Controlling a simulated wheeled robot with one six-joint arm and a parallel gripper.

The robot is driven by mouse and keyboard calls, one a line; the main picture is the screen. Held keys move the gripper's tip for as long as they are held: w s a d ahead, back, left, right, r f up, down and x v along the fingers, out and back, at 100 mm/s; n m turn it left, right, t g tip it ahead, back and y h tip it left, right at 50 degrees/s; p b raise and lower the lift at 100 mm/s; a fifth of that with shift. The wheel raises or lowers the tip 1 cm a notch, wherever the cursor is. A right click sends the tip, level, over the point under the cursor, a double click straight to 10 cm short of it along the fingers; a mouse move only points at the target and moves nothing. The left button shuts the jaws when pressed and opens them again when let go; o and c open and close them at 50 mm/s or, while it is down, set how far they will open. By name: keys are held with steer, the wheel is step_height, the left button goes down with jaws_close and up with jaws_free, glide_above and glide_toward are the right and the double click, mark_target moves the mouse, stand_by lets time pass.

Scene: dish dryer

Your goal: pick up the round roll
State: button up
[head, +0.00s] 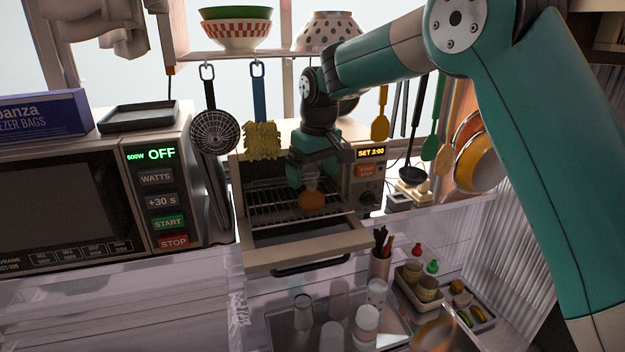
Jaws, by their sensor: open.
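The round roll (312,202), an orange-brown ball shape, sits at the front of the wire rack (268,208) in the open toaster oven (240,185). My gripper (310,187) points down into the oven opening, right above the roll. Its fingers are open. They are small and partly dark here, so I cannot tell whether they touch the roll or flank it. The top of the roll is partly hidden by the gripper.
The oven's lowered door (300,258) juts forward. A microwave (85,190) stands left. A strainer (214,130) and other utensils hang behind. Below are a metal tray (275,330) with several cups and a small food tray (480,318). A yellow cloth-like thing (263,142) hangs at the oven's upper left.

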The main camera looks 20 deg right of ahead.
mark_target(312, 191)
steer(key=shift+w+d, duration=0.15)
steer(key=shift+w, duration=0.35)
steer(key=shift+w+f+p, duration=0.15)
steer(key=shift+f+p, duration=0.35)
steer(key=shift+f, duration=0.45)
steer(key=f+p, duration=0.1)
steer(key=f, duration=0.1)
steer(key=f+p, duration=0.1)
steer(key=f, duration=0.2)
steer(key=shift+w+f+p, duration=0.2)
steer(key=shift+f+p, duration=0.1)
steer(key=shift+p, duration=0.1)
steer(key=c, duration=1.1)
steer(key=shift+o, duration=0.2)
steer(key=shift+r+b, duration=0.15)
steer(key=shift+b, duration=0.2)
